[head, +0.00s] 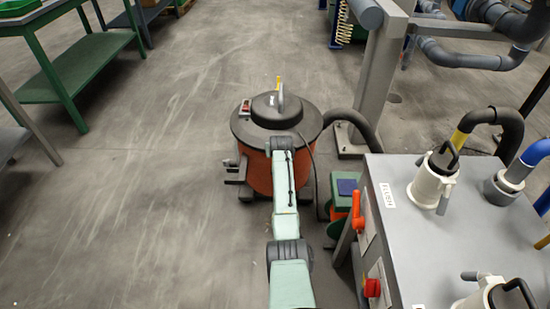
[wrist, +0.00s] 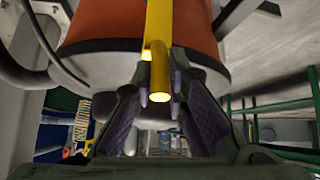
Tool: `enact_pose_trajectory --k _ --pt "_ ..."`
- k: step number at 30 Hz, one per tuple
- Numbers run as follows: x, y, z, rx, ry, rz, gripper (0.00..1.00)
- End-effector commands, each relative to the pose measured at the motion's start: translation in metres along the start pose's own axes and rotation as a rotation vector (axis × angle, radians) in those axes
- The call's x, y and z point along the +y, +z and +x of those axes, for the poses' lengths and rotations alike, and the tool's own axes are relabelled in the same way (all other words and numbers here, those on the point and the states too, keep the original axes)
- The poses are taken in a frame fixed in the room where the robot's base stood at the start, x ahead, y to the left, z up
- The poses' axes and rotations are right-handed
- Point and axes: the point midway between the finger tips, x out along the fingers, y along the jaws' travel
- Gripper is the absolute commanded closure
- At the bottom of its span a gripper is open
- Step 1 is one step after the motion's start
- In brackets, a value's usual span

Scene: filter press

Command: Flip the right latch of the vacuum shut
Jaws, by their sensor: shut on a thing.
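The vacuum (head: 257,172) has an orange drum and a dark round lid (head: 278,108). It stands on the floor in the middle of the head view, with my arm reaching over it. In the wrist view its orange drum (wrist: 105,22) with a dark band fills the top. A yellow latch lever (wrist: 160,35) runs down in front of the drum, its round end between my fingertips. My gripper (wrist: 160,88) is closed on the lever near that end. In the head view my gripper is hidden, and a small yellow piece (head: 278,82) shows above the lid.
A dark hose (head: 350,118) leaves the vacuum to the right, by a grey post (head: 378,75). A grey-topped machine (head: 440,240) with white-collared fittings stands at the right. A green bench (head: 85,65) is at the left. The floor between bench and vacuum is clear.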

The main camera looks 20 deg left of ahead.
Motion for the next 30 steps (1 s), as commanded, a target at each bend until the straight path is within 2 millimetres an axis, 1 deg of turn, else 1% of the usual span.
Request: enact_pose_trajectory --k 1,7,19,20,28,30 --pt "0.0002 -0.0034 0.0014 -0.009 -0.002 0.001 1.0" --pt "0.001 -0.0063 0.0029 -0.041 -0.008 0.004 1.0" --pt "0.0012 -0.0069 0.003 -0.045 -0.008 0.004 1.0" --pt "0.0012 -0.0069 0.003 -0.045 -0.008 0.004 0.86" --pt "0.0012 -0.0058 0.0031 -0.048 -0.008 0.004 0.68" --pt "0.0012 -0.0056 0.0032 -0.048 -0.009 0.004 0.66"
